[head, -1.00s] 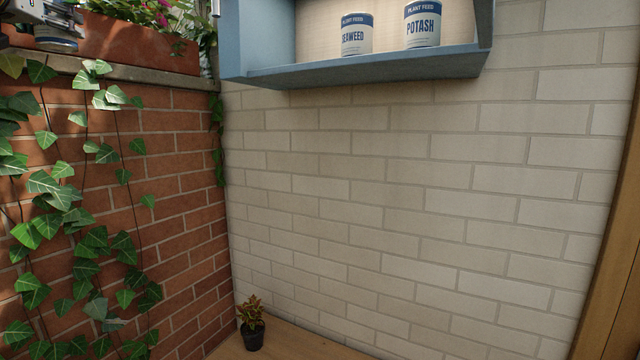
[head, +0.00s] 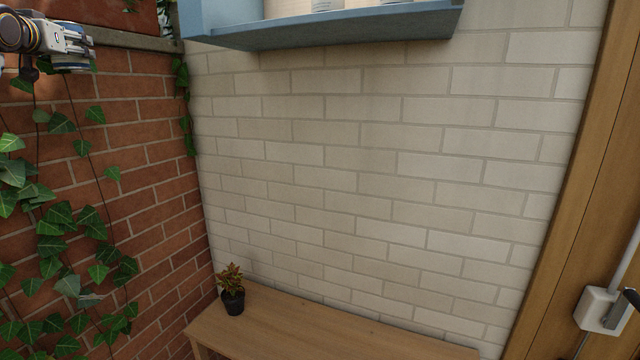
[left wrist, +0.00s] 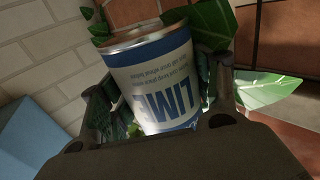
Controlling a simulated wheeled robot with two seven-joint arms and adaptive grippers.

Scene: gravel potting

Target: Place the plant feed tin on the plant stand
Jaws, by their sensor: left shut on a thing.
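The plant feed tin (left wrist: 155,85), white with a blue band and the word LIME, shows upside down in the left wrist view. My left gripper (left wrist: 158,95) is shut on it, with a finger on either side. In the head view my left gripper (head: 70,52) is at the upper left, in front of the brick wall and well above the bench; the tin is hard to make out there. The plant stand looks to be the wooden bench (head: 330,332) at the bottom, against the pale wall. My right gripper is not in view.
A small potted plant (head: 232,298) stands at the bench's left end; the rest of the visible top is bare. A blue shelf (head: 340,30) holding tins hangs above. Ivy (head: 60,225) covers the brick wall at left. A wooden door (head: 570,230) is at right.

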